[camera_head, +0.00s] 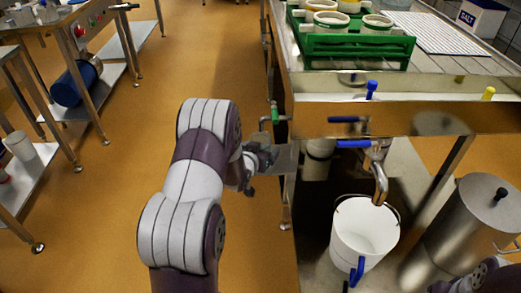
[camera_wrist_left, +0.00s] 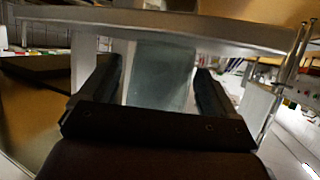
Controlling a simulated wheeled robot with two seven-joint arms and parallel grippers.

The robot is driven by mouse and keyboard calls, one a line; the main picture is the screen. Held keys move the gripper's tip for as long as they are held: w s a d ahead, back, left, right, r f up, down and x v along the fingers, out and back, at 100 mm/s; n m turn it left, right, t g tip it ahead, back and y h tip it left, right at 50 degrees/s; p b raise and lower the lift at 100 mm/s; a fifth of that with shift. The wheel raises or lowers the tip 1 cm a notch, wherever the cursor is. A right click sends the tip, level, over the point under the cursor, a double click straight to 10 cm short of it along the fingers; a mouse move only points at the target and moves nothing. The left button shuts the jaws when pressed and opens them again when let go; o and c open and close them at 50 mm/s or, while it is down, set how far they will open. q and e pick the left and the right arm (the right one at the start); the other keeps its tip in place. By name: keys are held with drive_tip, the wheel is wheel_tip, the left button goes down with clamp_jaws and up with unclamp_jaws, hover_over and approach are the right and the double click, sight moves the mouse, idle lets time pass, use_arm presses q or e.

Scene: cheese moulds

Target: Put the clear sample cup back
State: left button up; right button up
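My left gripper (camera_head: 262,160) is low beside the left end of the steel table, with its arm reaching up from the bottom. In the left wrist view the two dark fingers (camera_wrist_left: 158,85) stand apart. A translucent grey-green shape (camera_wrist_left: 160,78) fills most of the gap between them. It may be the clear sample cup, but whether the fingers grip it or it lies beyond them is not clear. A flat grey piece (camera_head: 286,158) shows just right of the gripper in the head view. My right gripper is out of view; only part of its arm shows at bottom right.
The steel table edge (camera_head: 400,122) has taps with blue handles. Below hangs or stands a white bucket (camera_head: 364,232), beside a steel canister (camera_head: 468,225). A green crate (camera_head: 355,48) with white moulds is on top.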

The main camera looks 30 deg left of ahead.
use_arm(q)
drive_tip(key=shift+r, duration=0.3)
drive_tip(key=p+v, duration=0.3)
drive_tip(key=v, duration=0.8)
drive_tip(key=s+d+r+m+g+h, duration=0.2)
drive_tip(key=s+d+g, duration=0.9)
drive_tip(key=s+d, duration=0.4)
drive_tip(key=s, duration=0.2)
drive_tip(key=shift+s+r+g, duration=0.25)
drive_tip(key=shift+s+g, duration=0.1)
drive_tip(key=shift+g, duration=0.05)
